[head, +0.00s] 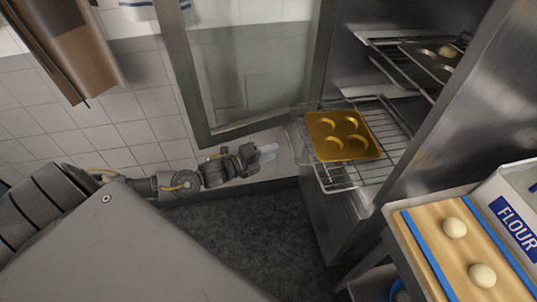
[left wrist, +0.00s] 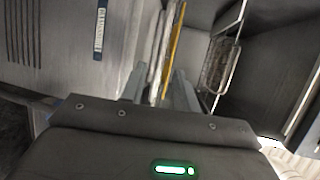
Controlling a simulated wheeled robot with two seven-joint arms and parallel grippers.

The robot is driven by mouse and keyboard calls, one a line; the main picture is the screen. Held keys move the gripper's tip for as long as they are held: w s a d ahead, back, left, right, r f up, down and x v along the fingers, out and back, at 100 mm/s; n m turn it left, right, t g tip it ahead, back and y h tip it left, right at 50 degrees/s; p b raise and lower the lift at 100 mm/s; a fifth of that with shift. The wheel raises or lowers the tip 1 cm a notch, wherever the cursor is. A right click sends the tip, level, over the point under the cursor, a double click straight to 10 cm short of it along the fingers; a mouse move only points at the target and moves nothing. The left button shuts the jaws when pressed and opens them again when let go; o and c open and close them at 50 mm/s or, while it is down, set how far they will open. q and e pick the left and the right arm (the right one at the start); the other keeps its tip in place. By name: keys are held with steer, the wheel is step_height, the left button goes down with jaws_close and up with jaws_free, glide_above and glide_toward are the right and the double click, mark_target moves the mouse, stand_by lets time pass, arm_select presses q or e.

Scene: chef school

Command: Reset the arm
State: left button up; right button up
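My left arm comes in from the left in the head view. My left gripper (head: 266,154) is in the air just left of the racks, apart from the gold tray. In the left wrist view its two fingers (left wrist: 160,88) stand apart, with the yellow edge of the tray (left wrist: 173,50) seen beyond the gap. The gripper looks open and empty. The gold tray (head: 341,134) has several round hollows and sits on a pulled-out wire rack (head: 390,122) of the steel cabinet. My right gripper is not in view.
The cabinet's glass door (head: 240,75) stands open behind my gripper. An upper rack holds a dark tray (head: 432,60) with a dough ball (head: 447,51). At right, a counter has a wooden board (head: 440,222), dough balls (head: 455,228) and a flour box (head: 516,218). The floor (head: 240,230) below is clear.

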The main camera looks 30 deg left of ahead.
arm_select(q)
steer(key=shift+s+r, duration=0.1)
steer(key=shift+s, duration=0.05)
stand_by(0.5)
steer(key=a+f+n+g+y, duration=0.1)
steer(key=a+f+n+y, duration=0.1)
steer(key=a+f+n, duration=0.45)
steer(key=a+f+n+g+y, duration=0.1)
steer(key=a+f+n+y, duration=0.2)
steer(key=f, duration=0.6)
steer(key=s+a+f+n+g+y, duration=0.1)
steer(key=s+a+f+n, duration=0.15)
steer(key=f, duration=0.35)
steer(key=s+a+f+n+g+y, duration=0.1)
steer(key=s+a+f+g, duration=0.15)
steer(key=f, duration=0.25)
steer(key=s+d+f+n+g, duration=0.2)
steer(key=s+f+n+g, duration=0.15)
steer(key=s+f, duration=1.1)
steer(key=s+d+f+n+g, duration=0.1)
steer(key=s+d+f, duration=0.2)
steer(key=s+d, duration=0.2)
steer(key=s+d+f+n+g, duration=0.2)
steer(key=s+d, duration=0.4)
steer(key=s, duration=0.6)
steer(key=s+d+f+n+g+h, duration=0.1)
steer(key=s+d+f, duration=0.3)
steer(key=s, duration=0.5)
steer(key=shift+d+g, duration=0.4)
steer(key=shift+d, duration=0.3)
